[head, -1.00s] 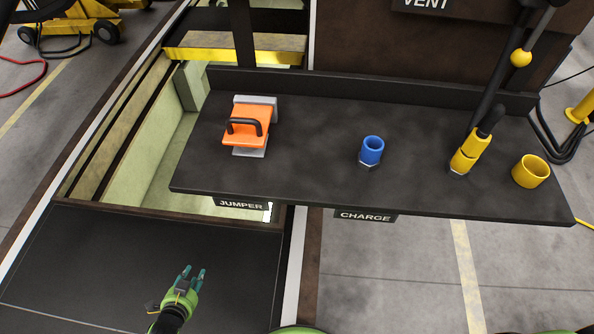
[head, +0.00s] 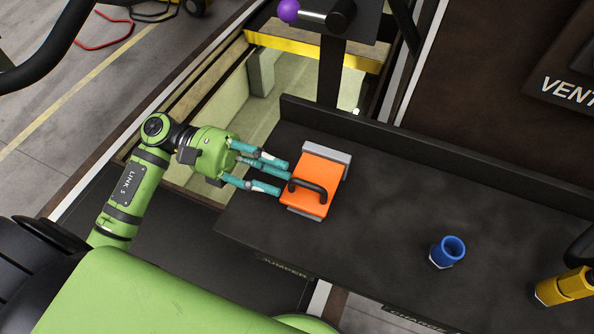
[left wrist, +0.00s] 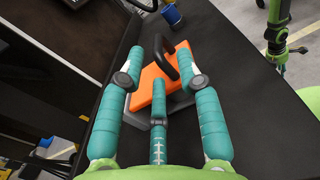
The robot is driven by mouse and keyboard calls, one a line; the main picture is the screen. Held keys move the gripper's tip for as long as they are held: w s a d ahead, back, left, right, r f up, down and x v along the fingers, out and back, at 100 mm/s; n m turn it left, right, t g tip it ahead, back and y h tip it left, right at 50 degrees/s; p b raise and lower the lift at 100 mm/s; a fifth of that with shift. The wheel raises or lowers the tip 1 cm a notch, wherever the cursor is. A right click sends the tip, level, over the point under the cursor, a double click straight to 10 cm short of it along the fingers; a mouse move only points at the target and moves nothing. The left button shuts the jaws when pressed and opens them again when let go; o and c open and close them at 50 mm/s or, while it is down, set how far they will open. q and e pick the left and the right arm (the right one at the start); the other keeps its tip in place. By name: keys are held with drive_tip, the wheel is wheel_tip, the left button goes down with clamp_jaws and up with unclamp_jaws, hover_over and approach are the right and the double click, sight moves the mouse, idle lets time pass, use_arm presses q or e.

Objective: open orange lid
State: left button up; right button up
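The orange lid (head: 312,171) with a black handle (head: 309,188) lies over a grey base (head: 331,150) on the dark shelf (head: 400,200). It looks closed. My left gripper (head: 284,178) reaches in from the left, with its teal fingers spread beside and partly over the lid's left edge. In the left wrist view the lid (left wrist: 148,90) and handle (left wrist: 170,64) show between the open fingers (left wrist: 158,82). The handle is not gripped; I cannot tell if a finger touches the lid.
A blue socket (head: 447,251) and a yellow fitting (head: 565,287) stand to the right on the shelf. A post with a purple-knobbed lever (head: 312,14) rises behind the lid. An open pit (head: 270,100) lies behind and left of the shelf.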

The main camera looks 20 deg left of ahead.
sight(293, 178)
use_arm(q)
drive_tip(key=d+p, duration=0.1)
drive_tip(key=d, duration=0.2)
drive_tip(key=shift+d+r+p, duration=0.15)
drive_tip(key=shift+d+p, duration=0.1)
drive_tip(key=shift+p, duration=0.05)
drive_tip(key=shift+d, duration=0.2)
use_arm(e)
drive_tip(key=r, duration=0.1)
drive_tip(key=w+a+r, duration=0.1)
drive_tip(key=shift+w+a+r, duration=0.2)
drive_tip(key=shift+a+r, duration=0.1)
use_arm(q)
clamp_jaws()
use_arm(e)
drive_tip(key=shift+d, duration=0.2)
use_arm(q)
drive_tip(key=shift+f, duration=0.2)
use_arm(e)
drive_tip(key=shift+f, duration=0.15)
